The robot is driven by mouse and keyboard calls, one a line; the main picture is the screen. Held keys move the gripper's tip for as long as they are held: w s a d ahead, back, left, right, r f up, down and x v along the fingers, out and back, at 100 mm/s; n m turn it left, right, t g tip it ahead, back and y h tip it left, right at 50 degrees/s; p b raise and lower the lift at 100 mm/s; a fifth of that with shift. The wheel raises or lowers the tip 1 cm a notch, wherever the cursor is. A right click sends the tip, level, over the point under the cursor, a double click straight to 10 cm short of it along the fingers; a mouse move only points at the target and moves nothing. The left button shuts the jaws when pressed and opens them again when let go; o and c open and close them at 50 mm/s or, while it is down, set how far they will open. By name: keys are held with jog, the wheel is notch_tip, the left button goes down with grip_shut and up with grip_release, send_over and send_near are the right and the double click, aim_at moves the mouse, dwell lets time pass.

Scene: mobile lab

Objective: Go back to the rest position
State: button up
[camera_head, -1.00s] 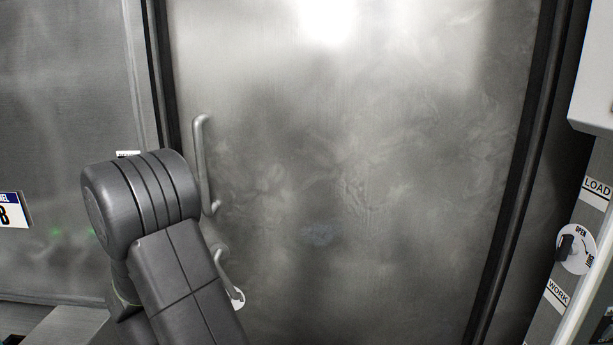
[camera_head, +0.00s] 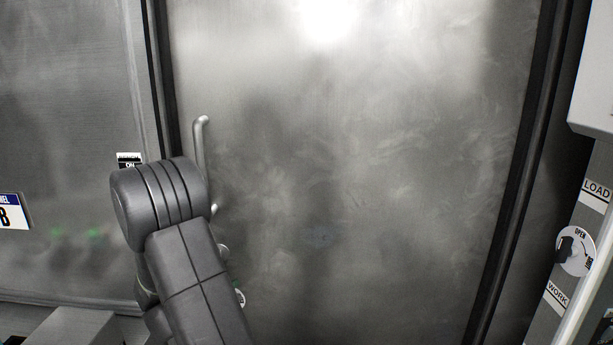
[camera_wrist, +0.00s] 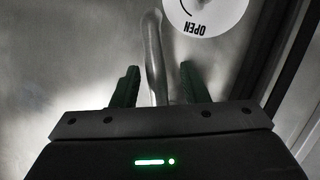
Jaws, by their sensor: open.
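My gripper (camera_wrist: 156,86) shows in the wrist view with its two dark green fingers apart, so it is open. A metal lever handle (camera_wrist: 154,50) shows between and beyond the fingers; I cannot tell whether they touch it. A white round plate marked OPEN (camera_wrist: 205,12) is beside the lever, upside down in this view. In the head view my arm covers the lower left and hides my gripper. A large brushed metal door (camera_head: 370,170) fills the middle and looks shut. Its vertical bar handle (camera_head: 201,160) is partly behind my arm.
At the right edge a panel carries a round dial marked OPEN (camera_head: 575,251), with LOAD (camera_head: 596,191) and WORK (camera_head: 557,294) labels. A small ON label (camera_head: 129,161) is on the left, above my arm. The space before the door's right part is clear.

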jog(key=shift+x, duration=0.9)
jog(key=shift+s+d+r+n+h, duration=0.15)
jog(key=shift+d+r+n+h, duration=0.15)
jog(key=shift+d+n+h, duration=0.35)
